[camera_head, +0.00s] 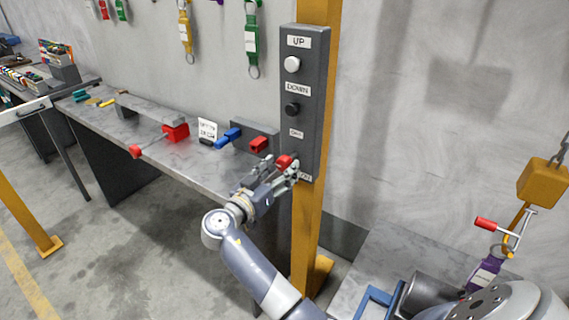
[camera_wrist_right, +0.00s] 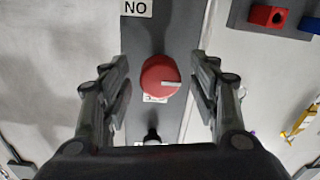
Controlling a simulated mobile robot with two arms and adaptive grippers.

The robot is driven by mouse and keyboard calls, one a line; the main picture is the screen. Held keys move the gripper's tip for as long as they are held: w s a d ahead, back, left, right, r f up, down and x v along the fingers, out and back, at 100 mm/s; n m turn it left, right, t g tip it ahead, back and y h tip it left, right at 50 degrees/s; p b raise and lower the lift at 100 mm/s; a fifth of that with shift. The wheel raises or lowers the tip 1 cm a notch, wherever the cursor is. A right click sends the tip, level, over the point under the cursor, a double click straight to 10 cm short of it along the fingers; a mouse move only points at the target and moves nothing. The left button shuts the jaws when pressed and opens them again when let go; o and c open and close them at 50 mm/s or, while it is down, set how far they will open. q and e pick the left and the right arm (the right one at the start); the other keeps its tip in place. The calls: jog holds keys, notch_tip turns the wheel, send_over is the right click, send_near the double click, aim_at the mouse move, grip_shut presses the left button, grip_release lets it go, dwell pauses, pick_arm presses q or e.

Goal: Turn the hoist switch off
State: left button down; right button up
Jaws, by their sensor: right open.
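The hoist switch (camera_head: 285,161) is a red round knob low on a grey control box (camera_head: 300,70), below the UP and DOWN buttons. In the right wrist view, the red knob (camera_wrist_right: 158,77) has a white mark pointing to the right. A label reading ON upside down (camera_wrist_right: 136,8) is above it there, and another label (camera_wrist_right: 155,98) is partly hidden by it. My right gripper (camera_head: 279,170) is open at the knob. In the right wrist view its fingers (camera_wrist_right: 160,85) stand on either side of the knob, with gaps visible. My left gripper is not in view.
The box is fixed to a yellow post (camera_head: 308,225). A workbench (camera_head: 185,160) with red and blue parts stands left of it. Coloured tags (camera_head: 251,40) hang on the wall. A yellow hoist block (camera_head: 542,182) hangs at the right on a chain.

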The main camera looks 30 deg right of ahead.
jog(key=shift+a, duration=0.15)
jog(key=shift+c, duration=0.8)
jog(key=c, duration=0.9)
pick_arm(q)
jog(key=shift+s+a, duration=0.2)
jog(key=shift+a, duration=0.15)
pick_arm(e)
jog(key=shift+r, duration=0.1)
